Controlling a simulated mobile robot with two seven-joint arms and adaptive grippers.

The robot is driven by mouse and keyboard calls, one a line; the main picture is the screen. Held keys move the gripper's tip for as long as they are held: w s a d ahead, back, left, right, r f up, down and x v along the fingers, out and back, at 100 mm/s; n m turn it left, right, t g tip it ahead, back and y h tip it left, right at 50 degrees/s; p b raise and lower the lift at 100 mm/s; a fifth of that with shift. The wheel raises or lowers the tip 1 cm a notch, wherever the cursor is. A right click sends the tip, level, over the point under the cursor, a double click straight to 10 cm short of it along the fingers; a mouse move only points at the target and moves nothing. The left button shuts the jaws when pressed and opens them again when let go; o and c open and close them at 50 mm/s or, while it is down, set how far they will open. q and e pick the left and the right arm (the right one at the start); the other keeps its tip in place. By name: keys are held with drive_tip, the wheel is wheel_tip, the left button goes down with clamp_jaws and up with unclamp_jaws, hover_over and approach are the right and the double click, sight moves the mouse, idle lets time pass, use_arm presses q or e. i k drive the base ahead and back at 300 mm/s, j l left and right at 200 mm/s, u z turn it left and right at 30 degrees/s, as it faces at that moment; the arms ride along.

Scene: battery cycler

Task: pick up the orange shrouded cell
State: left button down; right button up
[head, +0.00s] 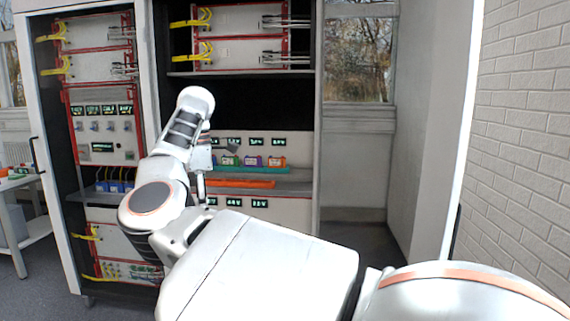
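The orange shrouded cell (276,162) stands at the right end of a short row on the cabinet shelf, below small green displays. A purple cell (252,161) and a green cell (229,160) stand to its left. My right arm reaches in from the lower right and bends up in front of the cabinet. My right gripper (204,157) shows only as a small grey part beside the wrist, left of the green cell and apart from the orange cell. Its fingers are too small and partly hidden to read. My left gripper is out of view.
An orange strip (240,184) lies along the shelf front, below a teal strip (247,170). Red-framed modules with yellow cables (196,50) fill the upper rack. Blue cells (115,186) stand in the left bay. A white cabinet panel (425,130) and a brick wall bound the right.

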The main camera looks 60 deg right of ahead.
sight(276, 162)
drive_tip(key=i+l+z, duration=0.2)
drive_tip(key=i+l, duration=0.3)
drive_tip(key=l, duration=0.15)
drive_tip(key=i+l+z, duration=0.2)
drive_tip(key=i+l, duration=0.4)
drive_tip(key=i+l+z, duration=0.2)
drive_tip(key=i+l, duration=0.3)
drive_tip(key=i+l+z, duration=0.2)
drive_tip(key=i+l, duration=0.15)
drive_tip(key=i, duration=0.35)
